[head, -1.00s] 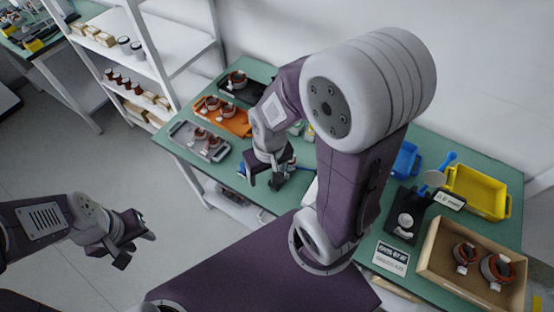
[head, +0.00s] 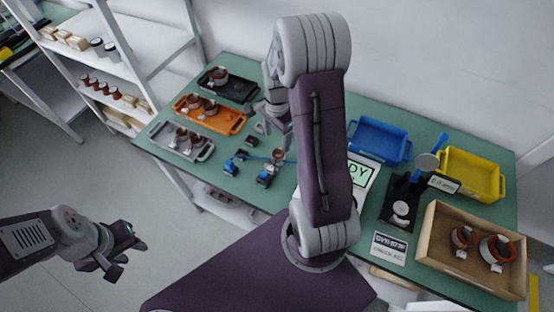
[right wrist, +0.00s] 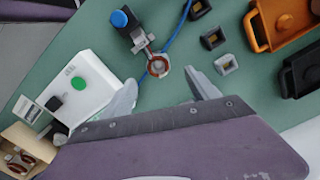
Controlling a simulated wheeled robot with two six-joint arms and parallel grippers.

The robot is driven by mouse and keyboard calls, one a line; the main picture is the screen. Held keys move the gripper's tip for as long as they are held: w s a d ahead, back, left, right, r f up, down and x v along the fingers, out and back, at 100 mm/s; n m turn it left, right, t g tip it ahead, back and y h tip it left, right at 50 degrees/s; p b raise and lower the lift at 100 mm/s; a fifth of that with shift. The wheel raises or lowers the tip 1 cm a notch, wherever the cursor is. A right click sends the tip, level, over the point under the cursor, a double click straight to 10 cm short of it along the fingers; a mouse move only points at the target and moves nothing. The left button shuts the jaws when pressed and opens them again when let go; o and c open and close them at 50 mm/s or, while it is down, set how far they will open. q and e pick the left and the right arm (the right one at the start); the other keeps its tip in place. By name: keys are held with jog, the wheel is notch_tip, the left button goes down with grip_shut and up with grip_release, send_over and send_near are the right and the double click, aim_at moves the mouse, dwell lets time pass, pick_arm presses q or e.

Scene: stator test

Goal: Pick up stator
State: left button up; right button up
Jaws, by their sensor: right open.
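A copper-coloured ring-shaped stator (right wrist: 157,66) sits at a blue-topped fixture on the green table; it also shows in the head view (head: 277,156). My right gripper (right wrist: 163,92) is open, its two fingers apart on either side in the picture, with the stator beyond the tips and nothing between them. In the head view my right gripper (head: 277,112) hangs over the table, partly hidden by my own arm. More stators lie in the black tray (head: 246,95), orange tray (head: 226,124) and grey tray (head: 163,141). My left gripper (head: 122,257) is open and empty, away from the table.
A cardboard box (head: 430,238) with two stators stands at the right. A yellow tray (head: 470,175) and a blue tray (head: 380,138) look empty. A tester with a lit screen (head: 358,172) and a black scale-like device (head: 402,208) stand between. A white shelf (head: 150,65) is at left.

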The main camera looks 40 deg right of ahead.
aim_at(278, 153)
jog(key=f, duration=0.2)
jog(key=shift+s+a+f, duration=0.25)
jog(key=shift+a+f, duration=0.05)
jog(key=shift+w+d+f, duration=0.15)
jog(key=shift+w+f, duration=0.05)
jog(key=shift+f, duration=0.3)
jog(key=f, duration=0.4)
jog(key=shift+s+d+f, duration=0.1)
jog(key=shift+s+f, duration=0.15)
jog(key=shift+f, duration=0.1)
jog(key=shift+w+f, duration=0.15)
jog(key=shift+f, duration=0.1)
grip_shut()
